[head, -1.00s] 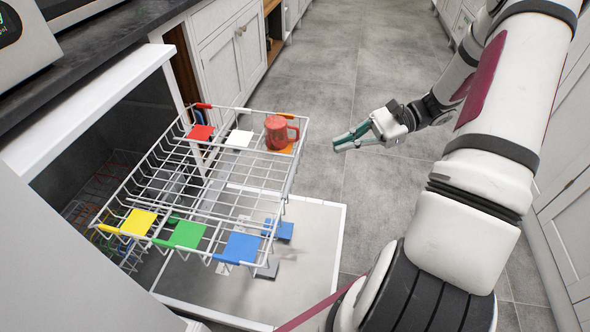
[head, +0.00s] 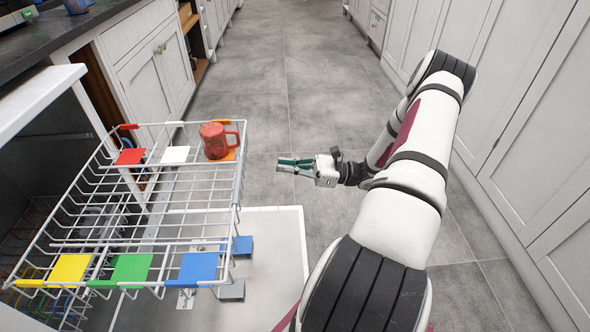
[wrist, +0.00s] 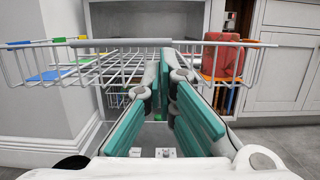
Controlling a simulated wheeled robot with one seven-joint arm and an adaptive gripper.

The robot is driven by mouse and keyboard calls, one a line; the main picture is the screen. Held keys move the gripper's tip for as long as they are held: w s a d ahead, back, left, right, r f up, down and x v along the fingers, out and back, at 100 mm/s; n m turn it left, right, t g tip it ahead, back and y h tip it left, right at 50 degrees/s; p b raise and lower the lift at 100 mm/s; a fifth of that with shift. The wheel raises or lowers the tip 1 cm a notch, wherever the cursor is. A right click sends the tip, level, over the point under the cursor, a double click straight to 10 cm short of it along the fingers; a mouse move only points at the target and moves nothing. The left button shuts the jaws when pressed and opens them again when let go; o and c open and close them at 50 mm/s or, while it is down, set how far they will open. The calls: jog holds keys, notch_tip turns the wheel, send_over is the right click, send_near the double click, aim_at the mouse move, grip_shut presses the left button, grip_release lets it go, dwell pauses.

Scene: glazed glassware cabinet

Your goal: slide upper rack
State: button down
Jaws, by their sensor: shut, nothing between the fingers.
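The upper rack (head: 95,216) is a white wire basket pulled out of the machine over its lowered door. Coloured pads sit along its two ends, and a red mug (head: 214,141) stands in its far right corner on an orange pad. My gripper (head: 280,163) is to the right of the rack, apart from it in the head view, with its teal fingers pointing left at it. In the wrist view my gripper (wrist: 166,62) is shut and empty, its tips in front of the grey middle part of the rack's rim (wrist: 120,43). The mug (wrist: 222,55) shows right of the fingers.
The open door (head: 270,260) lies flat below the rack, and a lower rack (head: 30,250) is partly visible inside. A dark counter (head: 70,30) and white cabinets (head: 150,72) stand on the left, with more cabinets (head: 530,110) on the right. The floor (head: 290,80) between is clear.

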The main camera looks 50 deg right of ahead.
jog(key=b+x, duration=0.2)
jog(key=x, duration=0.6)
jog(key=shift+w+a, duration=0.2)
jog(key=shift+r, duration=0.1)
jog(key=shift+w+a, duration=0.1)
